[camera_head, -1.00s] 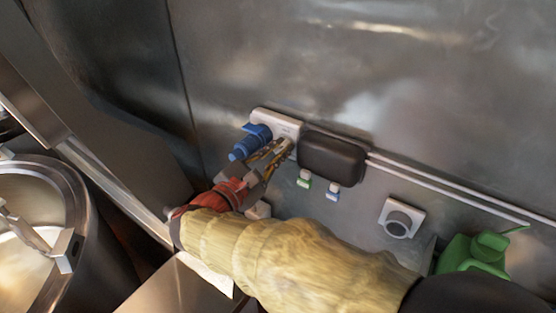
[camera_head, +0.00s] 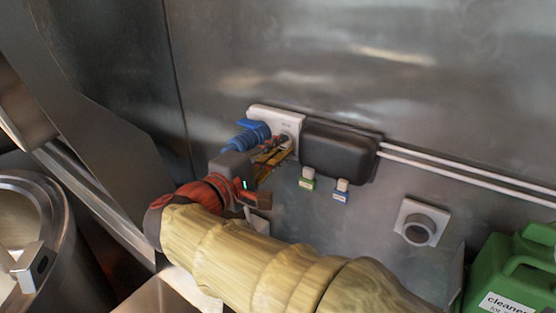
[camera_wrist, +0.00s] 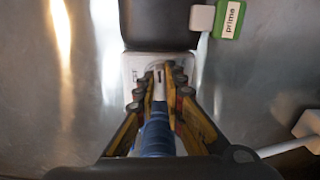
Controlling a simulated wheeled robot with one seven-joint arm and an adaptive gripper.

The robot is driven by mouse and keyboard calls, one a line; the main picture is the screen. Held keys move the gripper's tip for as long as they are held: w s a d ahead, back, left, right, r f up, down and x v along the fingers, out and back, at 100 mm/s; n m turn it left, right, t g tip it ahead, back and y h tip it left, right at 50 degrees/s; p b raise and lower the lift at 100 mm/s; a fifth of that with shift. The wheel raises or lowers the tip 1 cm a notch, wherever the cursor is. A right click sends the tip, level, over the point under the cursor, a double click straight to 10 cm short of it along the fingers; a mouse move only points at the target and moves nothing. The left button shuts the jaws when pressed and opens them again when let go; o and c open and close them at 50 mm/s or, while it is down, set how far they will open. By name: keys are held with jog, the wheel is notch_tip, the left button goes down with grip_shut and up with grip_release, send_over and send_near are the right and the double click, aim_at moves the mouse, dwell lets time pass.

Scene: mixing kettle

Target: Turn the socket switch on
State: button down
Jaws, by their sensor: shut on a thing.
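The white socket (camera_head: 272,113) is on the metal wall, with a blue plug (camera_head: 252,136) in its left part. The socket switch (camera_head: 285,139) is on its right part. My gripper (camera_head: 278,152) has its yellow fingers at the switch, just right of the blue plug. In the wrist view, my gripper (camera_wrist: 161,95) is closed in around a pale, narrow piece with a dark mark, which appears to be the switch. The blue plug (camera_wrist: 157,138) shows between the fingers there. The fingers partly hide the switch, and its setting cannot be told.
A black box (camera_head: 340,150) adjoins the socket's right side. Small green (camera_head: 307,179) and blue (camera_head: 341,190) tags sit below it. A round grey knob (camera_head: 417,229) is farther right. A green cleaner can (camera_head: 515,265) stands lower right; a metal kettle (camera_head: 40,215) stands at left.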

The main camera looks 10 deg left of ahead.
jog(key=shift+f+m+b, duration=0.1)
jog(key=shift+m+b, duration=0.4)
jog(key=shift+b, duration=0.05)
jog(key=c, duration=1.9)
grip_release()
jog(key=shift+s, duration=0.1)
jog(key=v, duration=1.2)
